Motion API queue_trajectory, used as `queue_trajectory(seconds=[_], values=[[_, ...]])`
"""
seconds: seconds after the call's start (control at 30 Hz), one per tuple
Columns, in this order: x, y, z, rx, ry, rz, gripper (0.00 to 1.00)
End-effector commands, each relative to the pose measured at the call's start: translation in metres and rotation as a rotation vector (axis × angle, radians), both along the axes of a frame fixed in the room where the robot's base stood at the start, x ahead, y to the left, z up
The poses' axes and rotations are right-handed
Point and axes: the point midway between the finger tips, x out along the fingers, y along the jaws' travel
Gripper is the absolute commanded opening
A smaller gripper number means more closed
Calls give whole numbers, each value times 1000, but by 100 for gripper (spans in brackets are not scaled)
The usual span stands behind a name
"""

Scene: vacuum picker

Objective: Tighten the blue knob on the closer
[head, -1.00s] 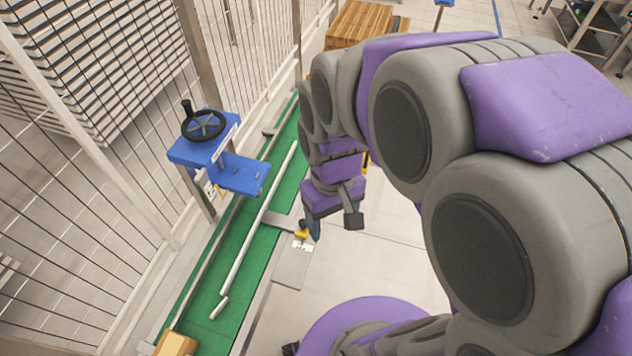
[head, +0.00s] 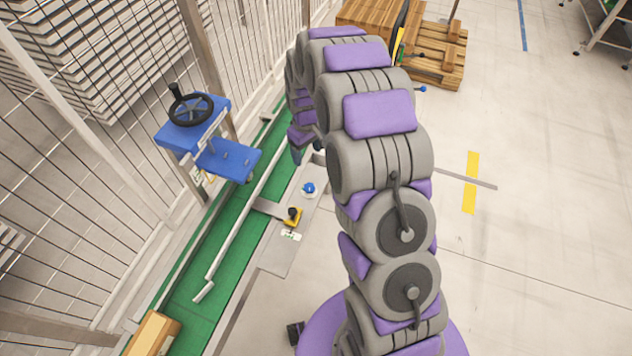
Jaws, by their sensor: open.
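A small blue knob (head: 308,188) sits on a grey metal plate (head: 278,255) beside the green conveyor bed (head: 222,262), in the middle of the head view. A yellow knob with a black top (head: 292,214) stands just nearer to me on the same plate. I take this plate assembly to be the closer, but cannot be sure. My gripper (head: 297,154) is beyond the blue knob, above and slightly left of it in the picture, and appears apart from it. The gripper is open; it shows only small and partly behind my arm, and nothing is visible in it.
A blue machine head with a black handwheel (head: 191,108) stands left of the conveyor, against a wire fence (head: 75,150). A wooden crate (head: 368,20) and pallet (head: 440,55) are at the back. The floor on the right is clear, with a yellow stripe (head: 471,183).

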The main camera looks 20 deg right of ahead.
Motion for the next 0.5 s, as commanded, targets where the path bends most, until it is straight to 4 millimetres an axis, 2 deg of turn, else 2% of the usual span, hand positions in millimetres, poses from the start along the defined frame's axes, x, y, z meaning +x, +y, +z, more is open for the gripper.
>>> queue_trajectory(seconds=[0.03, 0.13, 0.3, 0.5], values=[[7, 1, -14, -2, 0, 12, 69], [18, 1, -33, -5, -8, 32, 69], [29, 2, -47, -9, -20, 48, 69], [28, -1, -66, -7, -14, 50, 69]])
